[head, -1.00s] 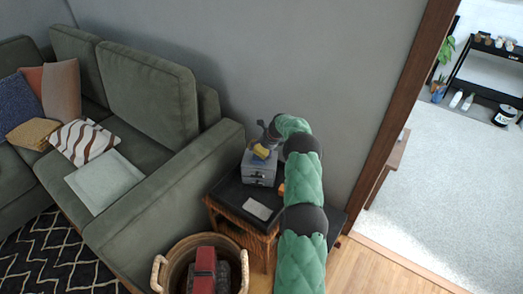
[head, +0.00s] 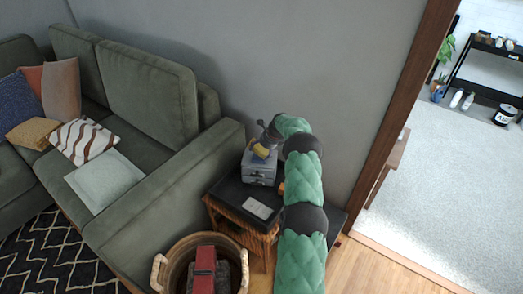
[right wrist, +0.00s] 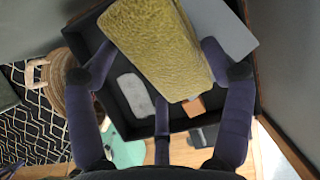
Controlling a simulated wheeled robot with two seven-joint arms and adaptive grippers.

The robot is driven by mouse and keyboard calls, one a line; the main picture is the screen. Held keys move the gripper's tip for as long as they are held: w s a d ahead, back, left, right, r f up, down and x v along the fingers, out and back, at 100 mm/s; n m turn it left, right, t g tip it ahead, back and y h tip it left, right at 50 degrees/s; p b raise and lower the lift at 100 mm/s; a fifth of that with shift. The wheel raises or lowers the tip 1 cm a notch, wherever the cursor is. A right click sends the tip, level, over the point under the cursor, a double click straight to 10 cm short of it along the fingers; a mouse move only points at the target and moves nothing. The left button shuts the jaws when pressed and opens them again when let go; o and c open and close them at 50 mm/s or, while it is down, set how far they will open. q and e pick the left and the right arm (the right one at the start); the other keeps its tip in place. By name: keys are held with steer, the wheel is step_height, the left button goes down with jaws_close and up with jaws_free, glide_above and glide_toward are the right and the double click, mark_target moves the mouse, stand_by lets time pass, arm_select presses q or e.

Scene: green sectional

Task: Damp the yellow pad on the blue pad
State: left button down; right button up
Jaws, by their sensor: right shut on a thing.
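My right gripper (head: 266,140) is shut on the yellow pad (head: 261,151) and holds it over the grey box on the side table. In the right wrist view the yellow pad (right wrist: 160,45) lies between the dark fingers of my right gripper (right wrist: 158,62) and hides much of what is below. A grey-blue flat surface (right wrist: 222,28) shows beside it; I cannot tell whether this is the blue pad or the box top. I cannot tell whether the yellow pad touches anything beneath it. My left gripper is not in view.
The grey box (head: 259,174) stands on a dark-topped side table (head: 229,190). A pale flat piece (head: 258,208) and a small orange block (head: 281,189) lie there too. The green sofa (head: 160,190) is left, a wicker basket (head: 170,255) in front, the wall behind.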

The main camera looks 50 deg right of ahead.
steer(key=shift+f, duration=0.5)
stand_by(0.8)
steer(key=shift+r, duration=0.1)
steer(key=shift+r+p, duration=2.7)
steer(key=shift+r, duration=0.8)
steer(key=shift+f, duration=0.1)
